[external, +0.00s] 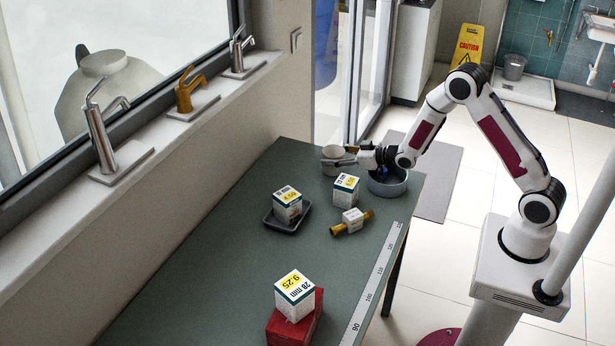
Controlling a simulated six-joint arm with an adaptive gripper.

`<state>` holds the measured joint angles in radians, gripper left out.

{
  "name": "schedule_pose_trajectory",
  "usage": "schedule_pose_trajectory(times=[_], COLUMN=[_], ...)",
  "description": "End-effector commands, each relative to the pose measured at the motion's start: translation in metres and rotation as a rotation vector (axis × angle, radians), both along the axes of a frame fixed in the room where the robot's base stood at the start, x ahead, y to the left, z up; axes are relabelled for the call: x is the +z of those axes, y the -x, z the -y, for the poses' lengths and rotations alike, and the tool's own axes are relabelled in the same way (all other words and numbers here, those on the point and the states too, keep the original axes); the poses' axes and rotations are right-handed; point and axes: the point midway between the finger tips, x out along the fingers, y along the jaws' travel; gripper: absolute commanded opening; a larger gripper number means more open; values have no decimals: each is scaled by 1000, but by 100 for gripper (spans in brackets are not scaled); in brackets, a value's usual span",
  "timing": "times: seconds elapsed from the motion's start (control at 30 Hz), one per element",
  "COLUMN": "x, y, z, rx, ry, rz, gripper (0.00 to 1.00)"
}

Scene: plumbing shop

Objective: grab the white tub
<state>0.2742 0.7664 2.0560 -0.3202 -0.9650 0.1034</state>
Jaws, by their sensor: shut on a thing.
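The white tub (331,160) is at the far end of the green table, near its back edge. My gripper (347,159) reaches in from the right and is shut on the tub's right side. The tub looks roughly upright. I cannot tell whether it touches the table or hangs just above it.
A round grey pan (390,189) sits under my wrist at the table's far right corner. A white box (345,190) stands just in front of the tub. Another box (287,207) stands on a dark tray (271,221). A small box (352,218) lies by a brass fitting (368,215). A box (295,296) tops a red block (301,326).

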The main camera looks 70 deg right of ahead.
Motion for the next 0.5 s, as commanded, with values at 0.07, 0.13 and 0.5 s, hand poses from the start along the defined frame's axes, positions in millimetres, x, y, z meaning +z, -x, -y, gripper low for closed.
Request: schedule_pose_trajectory(times=[0.07,0.13,0.5], x=[3,7,44], y=[0,0,0], z=[0,0,0], rx=[0,0,0], ry=[0,0,1], rz=[1,1,4], gripper=[37,37,37])
